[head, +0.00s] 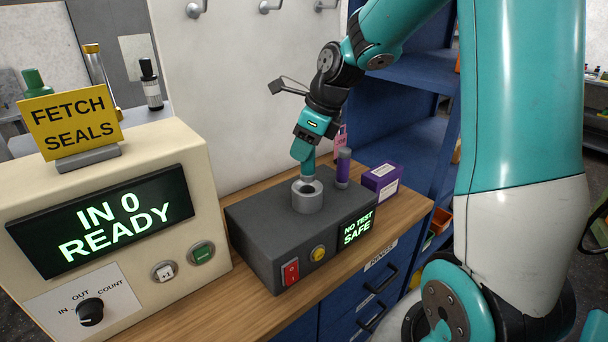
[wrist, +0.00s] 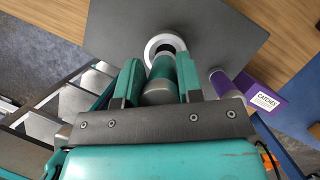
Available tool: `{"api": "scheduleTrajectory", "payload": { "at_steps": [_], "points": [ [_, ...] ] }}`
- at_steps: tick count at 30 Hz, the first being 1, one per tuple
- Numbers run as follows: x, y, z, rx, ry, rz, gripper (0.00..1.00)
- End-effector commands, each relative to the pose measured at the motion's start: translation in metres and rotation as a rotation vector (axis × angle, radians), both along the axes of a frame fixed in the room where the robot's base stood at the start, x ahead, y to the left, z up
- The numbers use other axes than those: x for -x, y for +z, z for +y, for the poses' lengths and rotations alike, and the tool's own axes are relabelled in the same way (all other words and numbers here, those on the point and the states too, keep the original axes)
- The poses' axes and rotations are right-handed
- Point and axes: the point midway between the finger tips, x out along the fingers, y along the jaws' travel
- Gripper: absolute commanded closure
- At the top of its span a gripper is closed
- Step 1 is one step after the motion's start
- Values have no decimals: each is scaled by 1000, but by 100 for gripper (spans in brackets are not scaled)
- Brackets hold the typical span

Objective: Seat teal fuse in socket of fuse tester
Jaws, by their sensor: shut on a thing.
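The fuse tester (head: 262,238) is a dark grey box on the wooden counter, with a round light-grey socket (head: 307,202) on top. The socket's ring and dark hole also show in the wrist view (wrist: 151,47). My gripper (head: 304,150) is shut on the teal fuse (wrist: 161,69), which has grey end caps. The fuse is roughly upright, its lower grey end (head: 308,178) at the socket's mouth. I cannot tell whether that end has entered the hole. The tester's screen (head: 357,228) reads "NO TEST SAFE".
A purple fuse (head: 343,169) stands at the tester's back right corner, close to my gripper. A purple box (head: 382,181) lies behind it; its label reads "CATCHES" in the wrist view. A cream counter unit (head: 135,152) reading "IN 0 READY" stands at left. Blue shelves (head: 415,75) rise behind.

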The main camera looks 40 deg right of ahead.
Motion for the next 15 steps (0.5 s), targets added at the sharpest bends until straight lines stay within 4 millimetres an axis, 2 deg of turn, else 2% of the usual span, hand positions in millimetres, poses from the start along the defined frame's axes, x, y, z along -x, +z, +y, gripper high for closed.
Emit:
{"api": "scheduleTrajectory", "payload": {
  "at_steps": [3,8,15],
  "points": [
    [0,-18,-1,1,-2,2,94],
    [0,-31,-2,0,-3,1,94],
    [1,-65,-2,0,-5,1,94]
  ]
}}
